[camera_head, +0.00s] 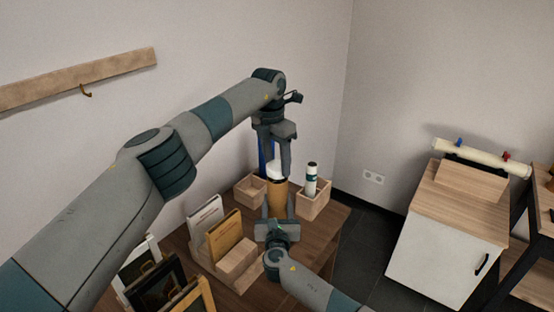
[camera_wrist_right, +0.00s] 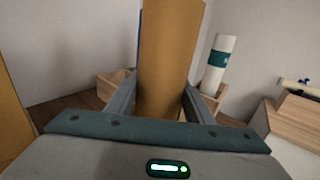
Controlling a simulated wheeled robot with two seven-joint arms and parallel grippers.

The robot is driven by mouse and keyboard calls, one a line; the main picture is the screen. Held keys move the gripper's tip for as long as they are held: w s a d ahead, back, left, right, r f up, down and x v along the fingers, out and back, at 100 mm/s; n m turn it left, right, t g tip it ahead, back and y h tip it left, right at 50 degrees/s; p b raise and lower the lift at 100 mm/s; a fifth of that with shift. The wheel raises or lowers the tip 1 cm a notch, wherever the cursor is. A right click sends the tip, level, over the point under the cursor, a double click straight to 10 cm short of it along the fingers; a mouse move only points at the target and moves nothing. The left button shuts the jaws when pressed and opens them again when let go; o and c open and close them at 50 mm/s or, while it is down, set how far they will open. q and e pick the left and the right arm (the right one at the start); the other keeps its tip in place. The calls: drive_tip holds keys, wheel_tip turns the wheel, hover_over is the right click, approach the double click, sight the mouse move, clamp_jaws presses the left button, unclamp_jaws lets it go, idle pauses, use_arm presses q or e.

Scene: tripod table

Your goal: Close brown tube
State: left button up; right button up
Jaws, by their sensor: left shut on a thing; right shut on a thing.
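The brown tube (camera_head: 279,200) stands upright above the table. My right gripper (camera_head: 278,212) comes from below and is shut on its body. The right wrist view shows the brown tube (camera_wrist_right: 168,60) between the two fingers of the right gripper (camera_wrist_right: 160,100), its top end out of frame. A white cap (camera_head: 275,171) is at the tube's upper end in the head view. My left gripper (camera_head: 279,165) points down from above and is shut on the cap, its fingers partly covering it. I cannot tell whether the cap is fully seated.
A blue tube (camera_head: 264,155) stands behind the left gripper. A white tube with a teal band (camera_head: 310,180) stands in a wooden box (camera_head: 314,207). Another wooden box (camera_head: 250,190) is to the left. Books (camera_head: 225,236) in a wooden holder and picture frames stand at the front left.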

use_arm(q)
drive_tip(key=shift+f, duration=0.35)
drive_tip(key=shift+f, duration=0.65)
idle(0.7)
drive_tip(key=o, duration=1.1)
drive_tip(key=shift+r, duration=0.15)
wheel_tip(320, 180, up, 12)
drive_tip(key=s+a, duration=0.1)
use_arm(e)
drive_tip(key=o, duration=1.6)
use_arm(q)
drive_tip(key=shift+f, duration=0.2)
